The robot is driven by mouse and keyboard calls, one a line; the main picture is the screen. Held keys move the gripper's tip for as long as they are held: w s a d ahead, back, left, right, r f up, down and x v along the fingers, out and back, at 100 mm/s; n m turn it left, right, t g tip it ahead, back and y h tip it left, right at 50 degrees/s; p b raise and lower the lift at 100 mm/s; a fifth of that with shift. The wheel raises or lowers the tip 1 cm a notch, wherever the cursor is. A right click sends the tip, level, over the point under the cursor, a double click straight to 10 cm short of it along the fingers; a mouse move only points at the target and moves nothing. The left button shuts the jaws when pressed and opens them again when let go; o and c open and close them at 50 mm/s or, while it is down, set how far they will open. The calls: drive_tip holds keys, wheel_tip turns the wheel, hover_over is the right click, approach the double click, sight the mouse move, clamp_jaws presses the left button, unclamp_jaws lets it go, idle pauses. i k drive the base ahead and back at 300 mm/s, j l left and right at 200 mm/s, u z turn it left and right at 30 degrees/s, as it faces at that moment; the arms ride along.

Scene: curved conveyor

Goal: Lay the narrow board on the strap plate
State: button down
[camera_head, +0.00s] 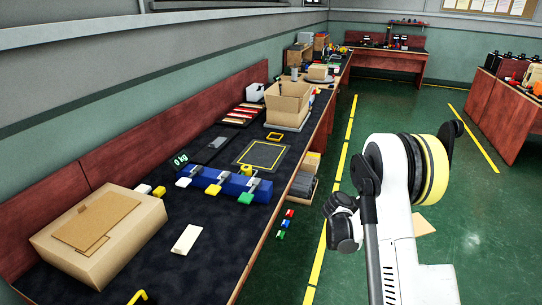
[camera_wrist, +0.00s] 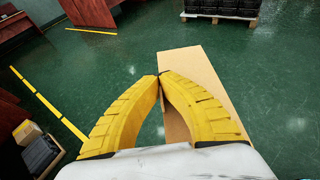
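The narrow board (camera_wrist: 195,65) is a flat tan piece running from the upper middle to the lower right of the wrist view. My gripper (camera_wrist: 159,76) has two yellow ribbed fingers whose tips meet at the board's left edge and look closed on it; the right finger covers part of the board. In the head view a tan corner of what seems to be this board (camera_head: 424,224) shows beside my white arm, which hides the gripper. I cannot tell for sure which thing is the strap plate; a small grey plate (camera_head: 217,143) lies on the dark bench.
The bench (camera_head: 215,258) along the left wall carries a closed carton (camera_head: 125,245), a white block (camera_head: 187,239), a blue fixture (camera_head: 207,179), a yellow-outlined square (camera_head: 262,153) and an open box (camera_head: 287,101). Bins (camera_head: 302,186) stand below its edge. Green floor is open around my arm.

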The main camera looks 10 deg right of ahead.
sight(263, 154)
drive_tip(key=i+l+u, duration=0.25)
drive_tip(key=i, duration=0.35)
drive_tip(key=i+l+u, duration=0.2)
drive_tip(key=i, duration=0.35)
drive_tip(key=i+l+u, duration=0.25)
drive_tip(key=i+l, duration=0.15)
drive_tip(key=i, duration=0.15)
